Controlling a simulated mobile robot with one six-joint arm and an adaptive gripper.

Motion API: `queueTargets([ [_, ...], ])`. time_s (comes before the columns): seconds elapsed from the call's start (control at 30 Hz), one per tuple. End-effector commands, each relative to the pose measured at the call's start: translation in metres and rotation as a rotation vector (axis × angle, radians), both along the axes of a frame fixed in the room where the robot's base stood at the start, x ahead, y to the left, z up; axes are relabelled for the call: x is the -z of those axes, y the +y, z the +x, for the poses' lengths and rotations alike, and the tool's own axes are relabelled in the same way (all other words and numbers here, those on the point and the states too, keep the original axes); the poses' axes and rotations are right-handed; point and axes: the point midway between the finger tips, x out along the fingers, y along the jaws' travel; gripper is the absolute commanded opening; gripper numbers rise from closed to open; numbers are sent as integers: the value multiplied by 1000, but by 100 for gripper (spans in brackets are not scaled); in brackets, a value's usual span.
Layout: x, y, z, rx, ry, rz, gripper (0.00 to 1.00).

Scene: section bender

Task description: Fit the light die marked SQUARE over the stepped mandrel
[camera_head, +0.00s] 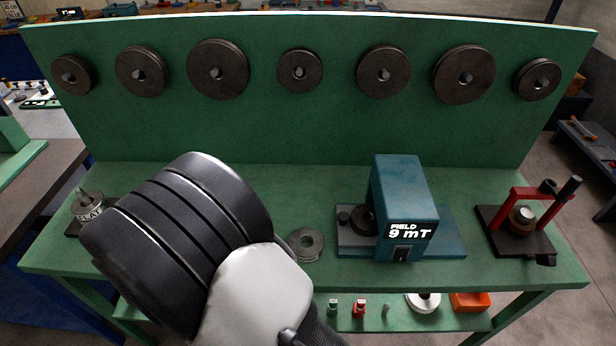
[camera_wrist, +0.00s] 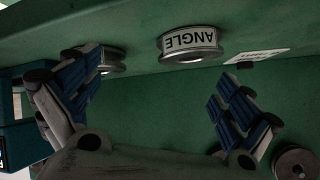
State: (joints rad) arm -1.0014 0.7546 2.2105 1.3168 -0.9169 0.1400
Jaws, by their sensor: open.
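No die with the word SQUARE is legible. In the wrist view, my gripper (camera_wrist: 158,82) is open, its blue-padded fingers wide apart with only green surface between them. A light die marked ANGLE (camera_wrist: 190,42) lies beyond the fingertips. Another light ring (camera_wrist: 112,66) is partly hidden behind the left finger; any marking on it is hidden. In the head view, a light die marked FLAT (camera_head: 90,207) sits around a pointed post (camera_head: 82,193) at the far left. Whether this post is the stepped mandrel, I cannot tell. My arm hides the gripper there.
A grey ring (camera_head: 296,246) lies on the green bench (camera_head: 330,175). Beside it stands a blue device (camera_head: 405,185) reading FIELD 9 mT. A red-framed press (camera_head: 518,208) stands at the right. Several dark discs hang on the green back panel (camera_head: 265,125).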

Motion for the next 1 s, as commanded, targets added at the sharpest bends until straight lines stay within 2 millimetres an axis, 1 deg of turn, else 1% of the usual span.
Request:
queueTargets([
  [0.03, 19, -6, -15, 19, -42, -78, 100],
  [0.13, 33, -24, -39, 67, -154, -216, 100],
  [0.2, 37, -36, -54, 87, -231, -302, 100],
  [0.3, 36, -48, -71, 102, -323, -397, 100],
  [0.4, 33, -55, -82, 109, -384, -455, 100],
  [0.47, 32, -58, -84, 112, -405, -475, 100],
  [0.57, 32, -65, -77, 118, -417, -487, 100],
  [0.9, 37, -96, -10, 121, -415, -485, 100],
  [1.0, 37, -103, 6, 120, -416, -485, 100],
])
